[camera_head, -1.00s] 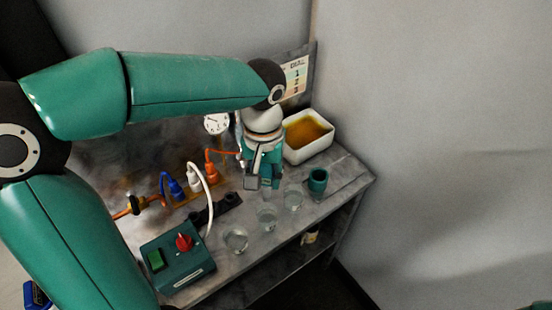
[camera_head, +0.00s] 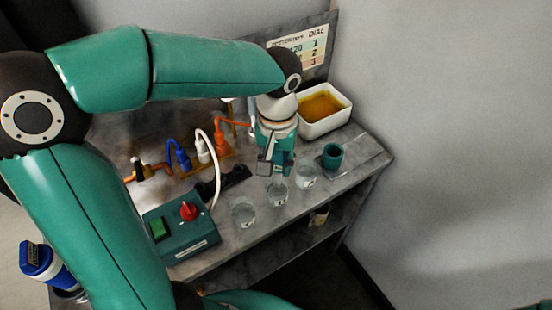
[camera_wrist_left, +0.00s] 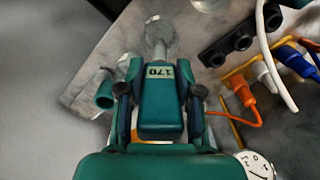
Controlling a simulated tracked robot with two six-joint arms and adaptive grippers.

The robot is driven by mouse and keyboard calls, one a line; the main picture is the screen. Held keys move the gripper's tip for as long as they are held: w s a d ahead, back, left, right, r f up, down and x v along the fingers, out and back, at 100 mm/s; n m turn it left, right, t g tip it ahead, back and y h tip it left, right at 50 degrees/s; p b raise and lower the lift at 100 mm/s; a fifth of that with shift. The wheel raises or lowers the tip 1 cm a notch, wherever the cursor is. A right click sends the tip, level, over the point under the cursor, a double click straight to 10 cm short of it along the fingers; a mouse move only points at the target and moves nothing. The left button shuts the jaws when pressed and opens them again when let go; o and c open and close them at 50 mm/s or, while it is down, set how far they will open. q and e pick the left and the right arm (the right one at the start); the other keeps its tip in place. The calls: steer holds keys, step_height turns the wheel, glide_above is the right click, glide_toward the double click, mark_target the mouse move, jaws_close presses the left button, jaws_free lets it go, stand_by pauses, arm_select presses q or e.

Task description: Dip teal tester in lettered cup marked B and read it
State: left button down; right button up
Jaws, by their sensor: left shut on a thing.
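My left gripper (camera_head: 277,162) is shut on the teal tester (camera_wrist_left: 160,100), which points down over the bench. Its small display reads 170 in the left wrist view. The tester's lower end is at the middle one of three clear cups (camera_head: 278,198); in the left wrist view this cup (camera_wrist_left: 160,32) lies straight beyond the tester, and its probe appears to reach into it. One cup (camera_head: 244,215) stands to the left and another (camera_head: 306,178) to the right. The cups carry small labels whose letters I cannot read surely. My right gripper is not in view.
A teal holder (camera_head: 332,156) stands right of the cups. A white basin (camera_head: 326,128) of amber liquid is behind. A control box (camera_head: 180,228) with a red knob, hoses with coloured plugs and a dark socket block (camera_head: 232,180) lie left. A chart (camera_head: 302,48) stands at the back.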

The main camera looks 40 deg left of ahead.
mark_target(277, 173)
arm_select(q)
steer(key=shift+f+b, duration=1.65)
steer(key=shift+f, duration=0.65)
steer(key=shift+r, duration=0.15)
steer(key=shift+r+p, duration=3.5)
steer(key=shift+r, duration=0.65)
